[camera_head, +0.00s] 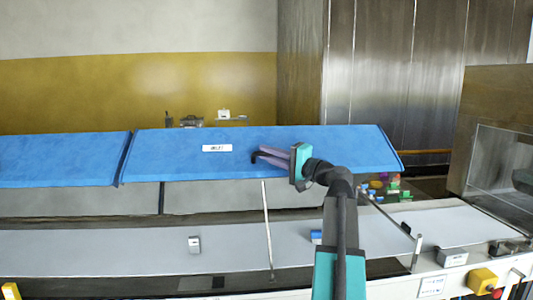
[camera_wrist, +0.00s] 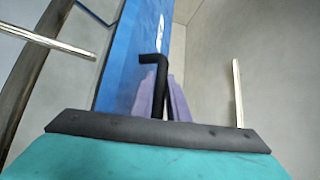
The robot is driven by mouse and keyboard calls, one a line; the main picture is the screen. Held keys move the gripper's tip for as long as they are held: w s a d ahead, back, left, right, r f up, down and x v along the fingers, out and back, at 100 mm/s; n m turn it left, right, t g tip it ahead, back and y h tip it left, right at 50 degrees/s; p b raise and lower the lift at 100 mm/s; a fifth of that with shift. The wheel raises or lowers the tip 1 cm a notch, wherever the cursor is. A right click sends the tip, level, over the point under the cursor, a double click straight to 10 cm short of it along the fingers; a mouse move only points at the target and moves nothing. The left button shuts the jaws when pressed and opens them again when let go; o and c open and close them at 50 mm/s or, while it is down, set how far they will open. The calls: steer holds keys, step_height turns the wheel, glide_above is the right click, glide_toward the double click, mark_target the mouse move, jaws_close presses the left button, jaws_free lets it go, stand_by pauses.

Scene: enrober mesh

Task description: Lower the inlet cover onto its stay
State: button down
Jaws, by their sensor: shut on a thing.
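The inlet cover (camera_head: 185,145) is a wide blue panel with a small white label, raised above the grey belt, its right end behind my arm. In the wrist view the cover (camera_wrist: 126,65) is a steep blue strip. My gripper (camera_head: 268,157) is shut on the black handle at the cover's front face; its purple fingers (camera_wrist: 160,100) flank the black hooked handle (camera_wrist: 157,72). A thin metal rod (camera_head: 267,225) rises from the belt side to the cover's lower edge. A second rod (camera_head: 385,212) slants at the right, partly behind my arm. I cannot tell which rod is the stay.
Another blue cover (camera_head: 60,160) adjoins on the left. A steel-framed glass housing (camera_head: 500,150) stands at the right. Yellow and red controls (camera_head: 482,281) sit at front right.

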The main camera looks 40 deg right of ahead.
steer(key=shift+d, duration=0.1)
steer(key=c, duration=2)
jaws_free()
steer(key=shift+w, duration=0.1)
steer(key=b+v, duration=0.3)
steer(key=v, duration=1.1)
steer(key=shift+w, duration=0.1)
